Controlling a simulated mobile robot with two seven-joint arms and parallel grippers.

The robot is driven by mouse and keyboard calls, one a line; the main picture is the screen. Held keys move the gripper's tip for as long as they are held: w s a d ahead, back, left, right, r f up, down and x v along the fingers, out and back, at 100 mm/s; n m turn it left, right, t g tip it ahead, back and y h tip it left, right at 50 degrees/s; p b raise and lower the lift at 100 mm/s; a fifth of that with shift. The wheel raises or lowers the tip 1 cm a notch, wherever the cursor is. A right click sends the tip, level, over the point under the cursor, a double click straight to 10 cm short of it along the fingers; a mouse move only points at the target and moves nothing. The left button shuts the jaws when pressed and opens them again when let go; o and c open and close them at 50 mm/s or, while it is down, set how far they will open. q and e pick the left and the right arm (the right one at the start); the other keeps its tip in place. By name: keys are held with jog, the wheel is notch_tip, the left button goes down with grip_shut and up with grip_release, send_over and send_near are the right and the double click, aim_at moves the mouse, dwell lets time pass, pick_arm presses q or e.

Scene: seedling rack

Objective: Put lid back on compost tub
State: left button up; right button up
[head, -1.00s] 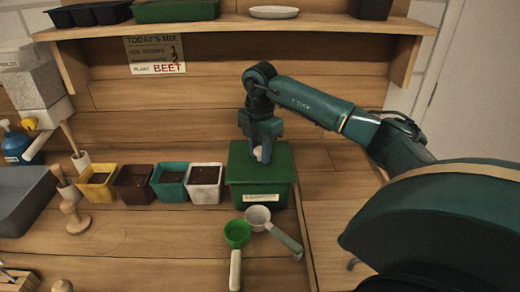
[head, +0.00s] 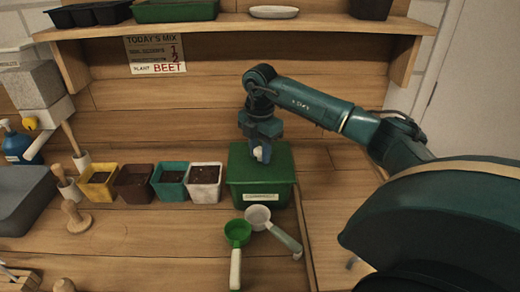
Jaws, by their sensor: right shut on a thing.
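The green compost tub (head: 259,197) stands on the bench with a label on its front. The green lid (head: 280,160) lies across the top of the tub and looks level; I cannot tell whether it is fully seated. My right gripper (head: 261,154) points down at the middle of the lid and is shut on its pale knob. The tips hide part of the knob. My left gripper is not in view.
Yellow (head: 98,183), brown (head: 134,185), teal (head: 170,182) and white (head: 204,184) soil pots stand in a row left of the tub. A green scoop (head: 237,235) and a white scoop (head: 259,216) lie in front. A shelf (head: 230,24) spans above.

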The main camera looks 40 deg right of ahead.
dwell(0.6)
dwell(0.3)
jog(key=o, duration=1.5)
jog(key=shift+o, duration=0.2)
jog(key=shift+r+p, duration=2.25)
jog(key=shift+r, duration=0.15)
jog(key=shift+r+p, duration=0.3)
jog(key=shift+r, duration=0.8)
